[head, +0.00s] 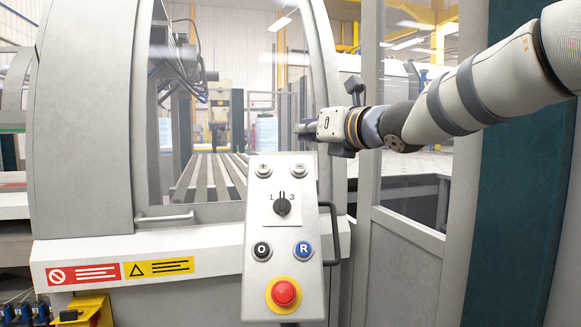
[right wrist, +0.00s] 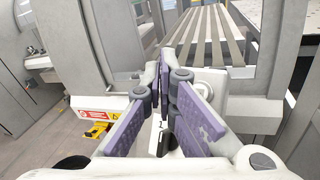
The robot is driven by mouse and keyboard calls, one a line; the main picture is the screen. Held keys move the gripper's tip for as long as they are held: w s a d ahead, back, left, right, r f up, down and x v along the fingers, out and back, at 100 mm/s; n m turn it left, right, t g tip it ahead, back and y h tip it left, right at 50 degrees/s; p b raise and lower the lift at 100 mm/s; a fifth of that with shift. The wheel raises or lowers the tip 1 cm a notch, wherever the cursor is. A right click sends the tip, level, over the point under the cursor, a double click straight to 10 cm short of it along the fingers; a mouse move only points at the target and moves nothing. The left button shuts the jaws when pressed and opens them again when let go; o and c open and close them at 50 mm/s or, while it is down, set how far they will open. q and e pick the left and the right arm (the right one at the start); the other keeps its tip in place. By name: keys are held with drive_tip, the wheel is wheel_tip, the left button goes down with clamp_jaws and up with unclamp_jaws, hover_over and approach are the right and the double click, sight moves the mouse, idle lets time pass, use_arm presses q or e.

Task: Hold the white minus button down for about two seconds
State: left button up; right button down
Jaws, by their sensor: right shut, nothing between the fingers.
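The white minus button (head: 299,170) sits at the upper right of the grey control panel (head: 273,222). It is round and pale, level with the plus button (head: 263,170) at the upper left. My right gripper (head: 303,131) shows above the panel in the head view, its tips pointing left. It is shut and empty, and appears apart from the minus button. In the right wrist view its purple-padded fingers (right wrist: 168,76) meet at the far end and hide much of the panel; I cannot make out the minus button there. My left gripper is not in view.
Below on the panel are a black selector (head: 282,206), a black O button (head: 262,250), a blue R button (head: 303,250) and a red emergency stop (head: 284,292). A dark handle (head: 334,233) stands out at the panel's right. The machine's window (head: 240,105) is behind.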

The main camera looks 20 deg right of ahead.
sight(299, 167)
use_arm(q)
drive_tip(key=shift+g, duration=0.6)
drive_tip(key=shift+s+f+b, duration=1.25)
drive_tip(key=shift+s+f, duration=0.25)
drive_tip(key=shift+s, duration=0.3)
use_arm(e)
drive_tip(key=w+d+f, duration=0.1)
drive_tip(key=w+f, duration=0.4)
drive_tip(key=w, duration=0.1)
drive_tip(key=shift+d+f, duration=0.25)
drive_tip(key=shift+d, duration=0.1)
drive_tip(key=shift+w, duration=0.1)
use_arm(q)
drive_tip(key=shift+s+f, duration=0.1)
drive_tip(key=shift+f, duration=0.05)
use_arm(e)
drive_tip(key=shift+w+f, duration=0.25)
drive_tip(key=shift+w, duration=0.1)
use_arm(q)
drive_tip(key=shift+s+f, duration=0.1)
use_arm(e)
drive_tip(key=shift+w+d+f, duration=0.15)
drive_tip(key=shift+w+f, duration=0.15)
drive_tip(key=shift+w, duration=0.05)
idle(0.5)
idle(0.6)
drive_tip(key=shift+s+r, duration=0.55)
drive_tip(key=shift+s, duration=0.15)
